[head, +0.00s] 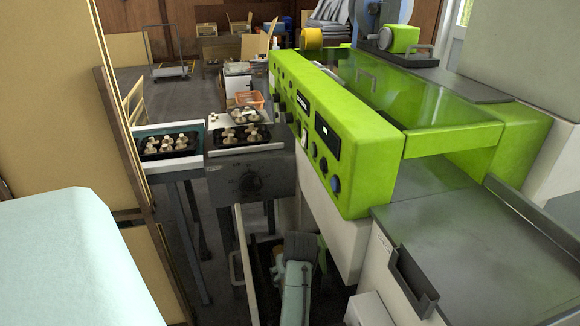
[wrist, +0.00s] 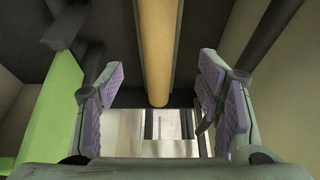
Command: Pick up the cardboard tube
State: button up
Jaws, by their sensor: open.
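The cardboard tube (wrist: 158,50) is a long tan cylinder in the wrist view. It runs from the top edge down to a rounded end near the middle of the picture. My gripper (wrist: 158,82) is open, with one purple-padded finger on each side of the tube's lower end. A gap shows between each finger and the tube, and I cannot tell how far the tube is in depth. In the head view my gripper (head: 299,246) is low beside the green machine, over a dark recess. I cannot make out the tube clearly there.
The green machine (head: 340,160) stands close on the right of my arm in the head view. A scale table with a tray of mushrooms (head: 238,148) and another mushroom tray (head: 168,157) lie beyond. A tan panel (head: 60,110) stands at left. Room around my gripper is narrow.

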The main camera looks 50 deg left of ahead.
jog(key=x, duration=0.5)
jog(key=p+x, duration=0.1)
jog(key=x, duration=0.1)
jog(key=shift+w+a+f, duration=0.15)
jog(key=shift+w+a, duration=0.15)
jog(key=c, duration=1.2)
